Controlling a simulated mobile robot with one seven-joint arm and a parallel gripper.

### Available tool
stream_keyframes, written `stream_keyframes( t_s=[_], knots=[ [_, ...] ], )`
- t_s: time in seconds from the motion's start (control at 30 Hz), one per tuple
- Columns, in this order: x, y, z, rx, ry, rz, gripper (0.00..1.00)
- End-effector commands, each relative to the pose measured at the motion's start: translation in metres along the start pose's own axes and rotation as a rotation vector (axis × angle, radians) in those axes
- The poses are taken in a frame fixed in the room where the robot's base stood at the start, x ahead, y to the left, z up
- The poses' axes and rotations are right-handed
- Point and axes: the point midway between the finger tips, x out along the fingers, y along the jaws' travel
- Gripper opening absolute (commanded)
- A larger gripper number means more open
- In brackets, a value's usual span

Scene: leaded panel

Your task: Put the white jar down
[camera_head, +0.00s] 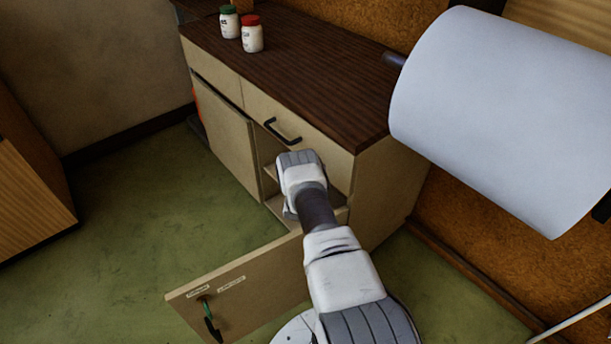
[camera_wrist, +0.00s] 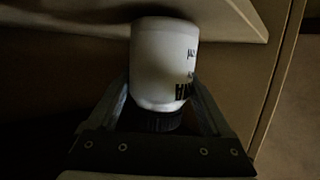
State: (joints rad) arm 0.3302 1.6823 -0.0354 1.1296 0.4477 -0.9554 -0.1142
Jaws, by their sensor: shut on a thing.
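The white jar (camera_wrist: 160,55) with a black lid (camera_wrist: 158,121) sits between the two fingers of my gripper (camera_wrist: 161,85) in the wrist view. Its lid end points toward the gripper's palm, and dark lettering shows on its side. Its far end meets the edge of a pale board (camera_wrist: 90,14) in the picture; I cannot tell whether they touch. In the head view my arm reaches into the open cabinet (camera_head: 384,190) under the drawer, and my wrist hides the gripper and the jar.
The open cabinet door (camera_head: 255,285) swings out left of my arm. A closed drawer with a black handle (camera_head: 283,131) is just above my wrist. Two white jars, one green-lidded (camera_head: 229,24) and one red-lidded (camera_head: 252,36), stand on the dark countertop (camera_head: 310,75), otherwise mostly clear. A large white roll (camera_head: 500,110) hangs right.

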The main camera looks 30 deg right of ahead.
Motion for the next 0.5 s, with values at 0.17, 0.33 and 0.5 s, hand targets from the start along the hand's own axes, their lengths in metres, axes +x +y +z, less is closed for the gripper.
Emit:
stream_keyframes(
  t_s=[0.17,0.33,0.5],
  knots=[
    [0.0017,-0.0003,0.0028,0.0,0.003,0.0,0.0],
    [0.0026,-0.0003,0.0057,0.0,0.003,0.0,0.0],
    [0.0035,-0.0003,0.0086,0.0,0.003,0.0,0.0]
  ],
)
